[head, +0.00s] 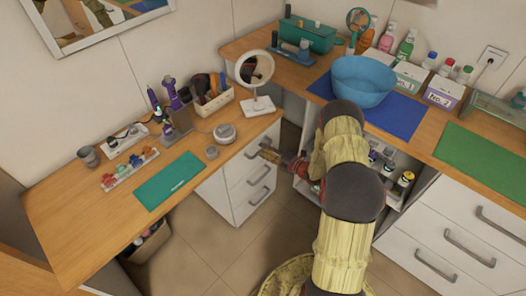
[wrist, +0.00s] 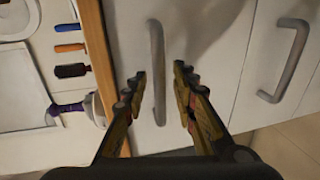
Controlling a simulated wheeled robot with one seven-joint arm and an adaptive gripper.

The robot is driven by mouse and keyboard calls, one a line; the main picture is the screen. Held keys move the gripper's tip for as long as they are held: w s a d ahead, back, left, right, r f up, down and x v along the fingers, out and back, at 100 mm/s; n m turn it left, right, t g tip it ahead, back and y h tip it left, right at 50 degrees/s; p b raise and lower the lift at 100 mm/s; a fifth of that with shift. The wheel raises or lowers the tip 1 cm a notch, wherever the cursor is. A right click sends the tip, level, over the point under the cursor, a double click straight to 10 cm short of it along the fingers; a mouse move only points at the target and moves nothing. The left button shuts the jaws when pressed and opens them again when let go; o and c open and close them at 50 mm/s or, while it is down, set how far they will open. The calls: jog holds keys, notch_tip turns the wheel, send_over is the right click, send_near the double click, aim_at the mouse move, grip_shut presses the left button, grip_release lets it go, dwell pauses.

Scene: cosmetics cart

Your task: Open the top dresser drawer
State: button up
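The white dresser (head: 217,193) stands under the left wooden desktop, with several drawers that look closed. The top drawer's grey bar handle (wrist: 157,60) is in the middle of the wrist view, beside the wooden desktop edge (wrist: 108,75). My gripper (wrist: 160,79) is open, with one finger on each side of this handle; I cannot tell whether either finger touches it. In the head view my gripper (head: 271,156) is at the top drawer's front and hides part of the handle. A lower drawer's handle (wrist: 287,62) shows at the right of the wrist view.
A round mirror (head: 256,72) and a grey round device (head: 225,133) stand on the desktop above the dresser. An open shelf unit with bottles (head: 402,183) is right of my arm. Tiled floor (head: 215,262) in front of the dresser is clear.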

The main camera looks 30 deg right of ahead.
jog(key=shift+w+a+f, duration=0.1)
jog(key=shift+w+a, duration=0.15)
jog(key=shift+w, duration=0.45)
jog(key=c, duration=0.3)
jog(key=c, duration=0.4)
grip_shut()
